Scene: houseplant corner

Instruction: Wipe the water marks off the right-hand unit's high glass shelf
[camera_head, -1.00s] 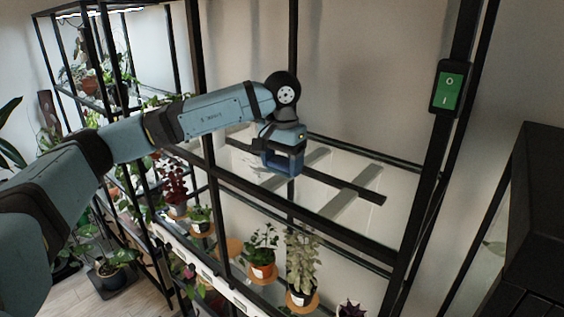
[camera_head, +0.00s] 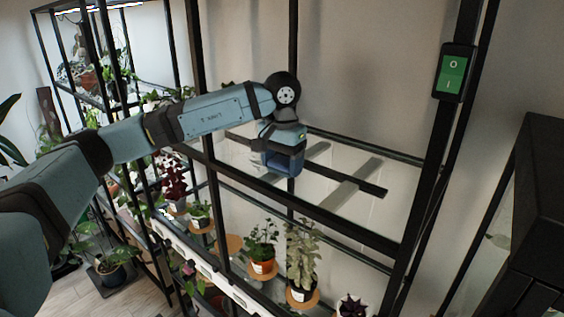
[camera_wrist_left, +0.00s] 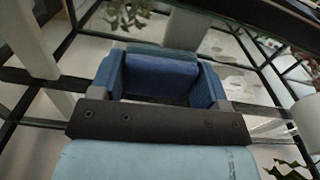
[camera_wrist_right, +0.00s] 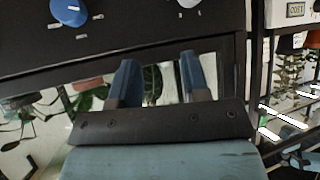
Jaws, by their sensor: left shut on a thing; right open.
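The right-hand unit's high glass shelf (camera_head: 325,183) is a clear pane inside a black frame, with pale reflections across it. My left gripper (camera_head: 283,160) is over its left part, pointing down at the glass. In the left wrist view, it is shut on a blue block with a greenish edge, seemingly a sponge (camera_wrist_left: 162,76). Whether the block touches the glass is hard to tell. Faint whitish marks (camera_head: 257,160) show just left of the gripper. My right gripper (camera_wrist_right: 158,65) shows only in its own wrist view, open and empty.
Potted plants (camera_head: 262,250) stand on a lower level under the glass. A black post with a green switch (camera_head: 453,73) rises at the right. A dark cabinet (camera_head: 540,200) fills the right edge. A dark panel with a blue knob (camera_wrist_right: 68,12) is close to my right gripper.

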